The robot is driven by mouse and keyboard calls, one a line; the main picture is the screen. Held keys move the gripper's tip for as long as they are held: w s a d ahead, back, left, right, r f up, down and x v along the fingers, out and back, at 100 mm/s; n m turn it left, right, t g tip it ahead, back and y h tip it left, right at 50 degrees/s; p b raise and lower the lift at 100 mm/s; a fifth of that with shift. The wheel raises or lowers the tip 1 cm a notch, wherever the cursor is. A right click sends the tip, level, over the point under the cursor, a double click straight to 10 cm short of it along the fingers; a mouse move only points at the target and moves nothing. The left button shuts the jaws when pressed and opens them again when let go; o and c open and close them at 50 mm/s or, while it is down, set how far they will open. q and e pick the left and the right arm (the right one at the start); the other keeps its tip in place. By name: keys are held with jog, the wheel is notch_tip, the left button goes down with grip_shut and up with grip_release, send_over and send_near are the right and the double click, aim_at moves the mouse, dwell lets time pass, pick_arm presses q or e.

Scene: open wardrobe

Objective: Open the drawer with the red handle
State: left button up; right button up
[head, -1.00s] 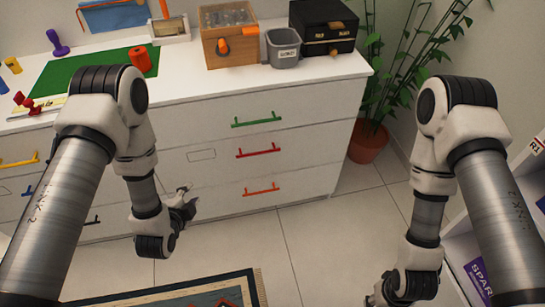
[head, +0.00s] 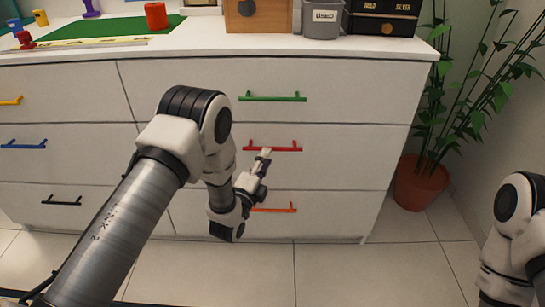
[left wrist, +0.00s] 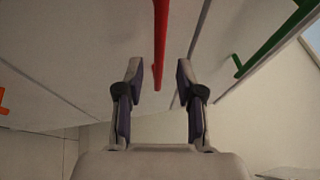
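The red handle (head: 273,149) is on the middle drawer (head: 340,160) of the right column of the white dresser. That drawer is closed flush with the front. My left gripper (head: 264,153) is at the left part of the red handle, seen from behind. In the left wrist view, my left gripper (left wrist: 159,76) is open, with one finger on each side of the red handle (left wrist: 160,40). Neither finger visibly touches the handle. My right gripper is outside the head view; only part of my right arm shows at the right edge.
A green handle (head: 272,98) is above and an orange handle (head: 274,209) below, partly behind my gripper. A potted plant (head: 420,183) stands right of the dresser. A grey bin (head: 322,20) is on top. Tiled floor (head: 335,270) in front is clear.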

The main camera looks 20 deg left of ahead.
aim_at(274, 126)
pick_arm(q)
jog(key=b+x, duration=0.1)
jog(key=x, duration=0.3)
jog(key=shift+w, duration=0.35)
grip_shut()
jog(key=shift+s, duration=0.1)
